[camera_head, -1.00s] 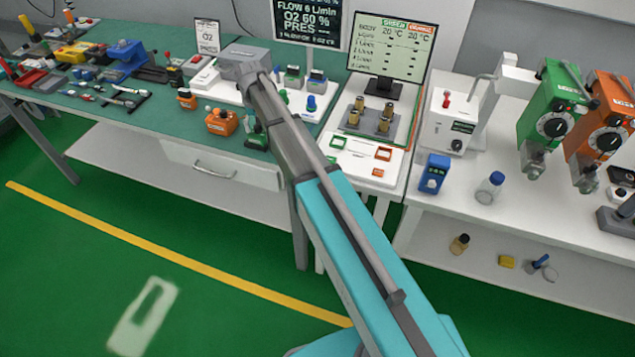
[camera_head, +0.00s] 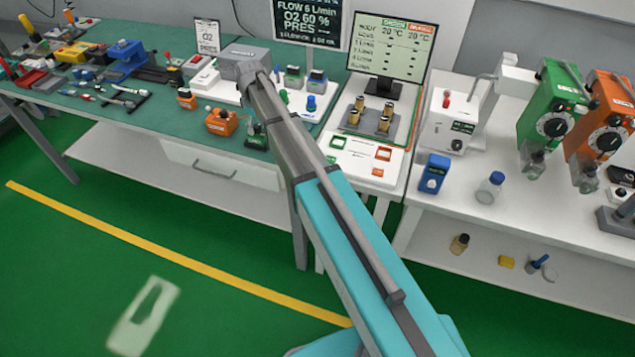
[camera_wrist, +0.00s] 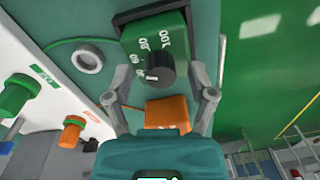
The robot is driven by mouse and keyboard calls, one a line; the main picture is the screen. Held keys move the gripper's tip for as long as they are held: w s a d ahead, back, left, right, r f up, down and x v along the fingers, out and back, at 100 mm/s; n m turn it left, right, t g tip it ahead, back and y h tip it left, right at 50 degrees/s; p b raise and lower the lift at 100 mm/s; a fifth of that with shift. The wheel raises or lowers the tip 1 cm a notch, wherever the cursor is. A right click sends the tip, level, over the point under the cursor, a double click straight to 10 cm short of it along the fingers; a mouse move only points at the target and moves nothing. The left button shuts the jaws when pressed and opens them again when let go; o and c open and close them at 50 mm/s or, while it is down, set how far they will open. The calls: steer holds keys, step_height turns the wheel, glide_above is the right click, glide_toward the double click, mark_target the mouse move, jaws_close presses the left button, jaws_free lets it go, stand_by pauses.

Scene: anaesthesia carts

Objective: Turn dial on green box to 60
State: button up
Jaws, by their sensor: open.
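The green box (camera_wrist: 155,40) has a black dial (camera_wrist: 161,70) and white numbers, among them 100; the smaller ones are hard to read. A pale mark on the dial faces lower left. My gripper (camera_wrist: 160,76) is open, one finger on each side of the dial; whether they touch it I cannot tell. In the head view a small green box (camera_head: 257,138) shows partly behind my arm on the green tabletop. My gripper is hidden there.
An orange box (camera_wrist: 167,112) lies just below the dial in the wrist view. A white panel with a green knob (camera_wrist: 18,92) and an orange knob (camera_wrist: 72,130) is at left. Green and orange vaporizers (camera_head: 552,110) (camera_head: 604,115) stand far right.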

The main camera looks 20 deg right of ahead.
mark_target(256, 125)
steer(key=n, duration=0.6)
steer(key=shift+n, duration=0.4)
steer(key=n, duration=0.6)
steer(key=shift+r+n+p, duration=0.25)
steer(key=shift+n+p, duration=0.05)
steer(key=shift+n, duration=0.1)
step_height(256, 125, up, 14)
steer(key=p, duration=1.4)
steer(key=s+d+f+m+b, duration=0.4)
steer(key=s+m, duration=0.3)
steer(key=s, duration=0.2)
steer(key=s+d+f+m+b, duration=0.4)
steer(key=s+f+m+b, duration=0.2)
steer(key=s, duration=0.3)
steer(key=s+d+f+m+b, duration=0.4)
steer(key=s+f+m+b, duration=0.1)
steer(key=s+m, duration=0.3)
steer(key=shift+s+d+f+m, duration=0.2)
steer(key=shift+s+m, duration=0.2)
steer(key=shift+s, duration=0.4)
steer(key=shift+s, duration=0.2)
